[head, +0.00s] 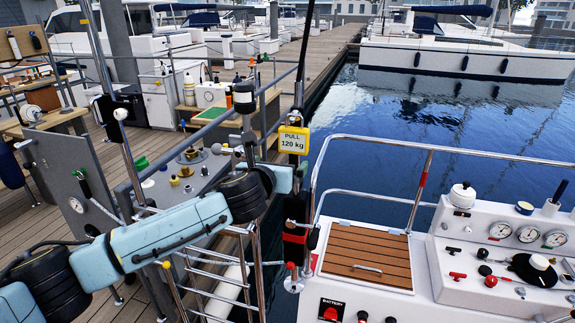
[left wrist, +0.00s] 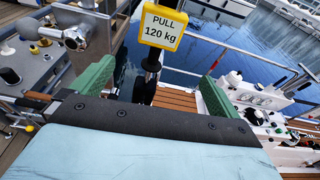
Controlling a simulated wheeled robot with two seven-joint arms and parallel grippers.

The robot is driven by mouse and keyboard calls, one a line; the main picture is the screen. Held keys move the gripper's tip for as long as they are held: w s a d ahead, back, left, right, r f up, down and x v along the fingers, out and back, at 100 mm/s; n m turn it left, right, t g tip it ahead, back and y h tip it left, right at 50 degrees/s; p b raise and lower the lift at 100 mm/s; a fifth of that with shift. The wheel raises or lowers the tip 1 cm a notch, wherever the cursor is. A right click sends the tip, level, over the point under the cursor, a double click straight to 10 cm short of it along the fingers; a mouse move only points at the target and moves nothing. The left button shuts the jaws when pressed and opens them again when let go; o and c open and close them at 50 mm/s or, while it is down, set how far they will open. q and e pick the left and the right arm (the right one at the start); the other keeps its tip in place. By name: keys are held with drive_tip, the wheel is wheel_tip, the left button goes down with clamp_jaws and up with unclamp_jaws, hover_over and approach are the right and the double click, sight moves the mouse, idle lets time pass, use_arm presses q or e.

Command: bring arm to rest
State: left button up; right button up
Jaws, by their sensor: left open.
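My left arm comes in from the lower left of the head view, with pale blue links and black joints. Its left gripper (head: 300,174) is near the picture's middle, just below the yellow sign, small and partly hidden there. In the left wrist view the two green fingers of the left gripper (left wrist: 152,86) stand wide apart with nothing held between them. The yellow "PULL 120 kg" sign (head: 293,140) hangs beyond the hand; it also shows in the left wrist view (left wrist: 162,26), above the gap. My right gripper is not in view.
A grey workbench (head: 155,187) with knobs and fittings stands beside the arm. Metal rails (head: 430,150) border the boat. A white console (head: 500,265) with gauges is at the right, near a wooden hatch (head: 366,255). Open water (head: 440,120) lies behind.

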use_arm(q)
drive_tip(key=s+a+f+n+g, duration=0.2)
drive_tip(key=s+f+n+g, duration=0.3)
drive_tip(key=s+f+n, duration=1.2)
drive_tip(key=s+a+f+n+g+y, duration=0.1)
drive_tip(key=s+a+f+n+g, duration=0.15)
drive_tip(key=s+a+n, duration=0.4)
drive_tip(key=s+a+f+n+g+y, duration=0.2)
drive_tip(key=s+a+f+n, duration=0.15)
drive_tip(key=s+n, duration=0.55)
drive_tip(key=s+a+f+n+g+y, duration=0.15)
drive_tip(key=s+a+n, duration=0.35)
drive_tip(key=s, duration=0.6)
wheel_tip(320, 180, down, 31)
drive_tip(key=s+a+m+g+b, duration=0.1)
drive_tip(key=s+g+b, duration=0.1)
drive_tip(key=b, duration=0.6)
drive_tip(key=s+a+f+b, duration=0.1)
drive_tip(key=s+f+b, duration=0.2)
drive_tip(key=s+f, duration=0.5)
drive_tip(key=s+a+f+g+b, duration=0.1)
drive_tip(key=s+f+b, duration=0.3)
drive_tip(key=f, duration=1.2)
drive_tip(key=shift+s+a, duration=0.6)
drive_tip(key=shift+s, duration=1.7)
